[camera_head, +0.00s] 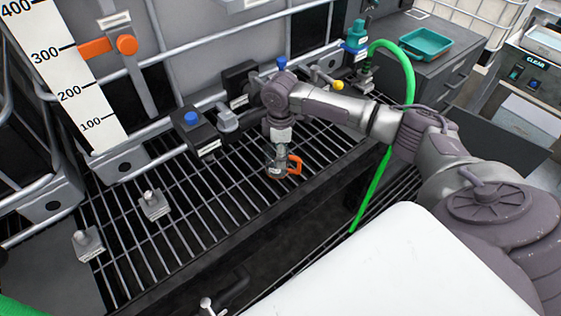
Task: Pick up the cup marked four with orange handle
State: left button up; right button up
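A small cup with an orange handle (295,165) is on or just above the metal grating, near the middle of the view. Its body looks clear or grey, and I cannot read a mark on it. My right arm comes in from the right, and my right gripper (281,148) points down at the top of the cup. The fingers are small and overlap the cup, so I cannot tell whether they are closed on it. My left gripper is not in view.
Small grey blocks with knobs stand on the grating at the left, one here (154,205) and one nearer (88,244). A black valve block with a blue knob (195,132) is behind. A green hose (408,75) hangs at right. The grating's front middle is clear.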

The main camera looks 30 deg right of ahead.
jog(key=shift+r, duration=0.15)
jog(key=shift+r, duration=0.6)
jog(key=s+d+r+b, duration=0.1)
jog(key=s+d+r, duration=0.2)
jog(key=s+r, duration=0.6)
jog(key=shift+s+d+r, duration=0.25)
jog(key=shift+s+r, duration=0.05)
jog(key=shift+s, duration=0.75)
jog(key=s+a+m, duration=0.2)
jog(key=a+m, duration=0.3)
jog(key=a, duration=0.3)
jog(key=s+a+m, duration=0.1)
jog(key=a+m, duration=0.5)
jog(key=a, duration=0.3)
jog(key=shift+s+a+r, duration=0.15)
jog(key=shift+s+r, duration=0.25)
jog(key=shift+r, duration=0.05)
